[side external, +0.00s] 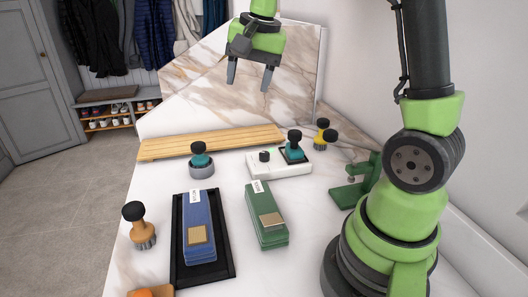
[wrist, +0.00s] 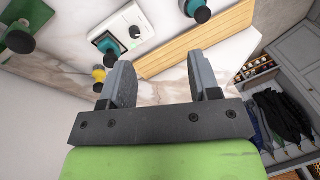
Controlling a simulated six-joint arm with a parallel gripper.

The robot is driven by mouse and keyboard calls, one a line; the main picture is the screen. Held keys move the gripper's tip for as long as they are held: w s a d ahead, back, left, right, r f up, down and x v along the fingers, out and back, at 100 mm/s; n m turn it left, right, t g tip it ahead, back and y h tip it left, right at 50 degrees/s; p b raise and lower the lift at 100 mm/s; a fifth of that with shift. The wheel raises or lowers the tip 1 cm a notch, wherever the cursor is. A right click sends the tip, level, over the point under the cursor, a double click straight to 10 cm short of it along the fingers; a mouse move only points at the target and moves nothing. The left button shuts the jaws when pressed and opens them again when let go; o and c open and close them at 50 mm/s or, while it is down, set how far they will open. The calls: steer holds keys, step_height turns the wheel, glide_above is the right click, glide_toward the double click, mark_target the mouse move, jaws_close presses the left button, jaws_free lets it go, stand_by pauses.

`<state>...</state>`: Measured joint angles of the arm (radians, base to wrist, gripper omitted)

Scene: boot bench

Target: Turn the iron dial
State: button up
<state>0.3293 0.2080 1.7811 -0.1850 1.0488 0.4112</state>
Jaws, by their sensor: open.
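The iron dial (side external: 265,156) is a small black knob on the white base unit (side external: 292,170). In the wrist view the dial (wrist: 134,32) shows on the white unit near the top, with a pale mark on it. A teal tool with a black knob top (side external: 294,143) stands on a dark pad at the right end of the unit. My gripper (side external: 250,88) is open and empty, high above the back of the bench and well clear of the dial. In the wrist view my gripper (wrist: 160,66) has nothing between its fingers.
A wooden board (side external: 210,142) lies behind the unit. A teal brush (side external: 201,163) stands left, a yellow-handled brush (side external: 323,136) right.

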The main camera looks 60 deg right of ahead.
steer(key=w+d+f+m+g, duration=0.1)
steer(key=w+d+f+m, duration=0.2)
steer(key=d+f, duration=0.3)
steer(key=m+g, duration=0.2)
steer(key=m, duration=0.1)
glide_above(265, 152)
step_height(265, 152, down, 9)
steer(key=shift+a+f, duration=0.1)
step_height(265, 152, down, 9)
steer(key=shift+r, duration=0.1)
steer(key=shift+c, duration=0.4)
steer(key=c, duration=0.8)
steer(key=shift+c, duration=0.2)
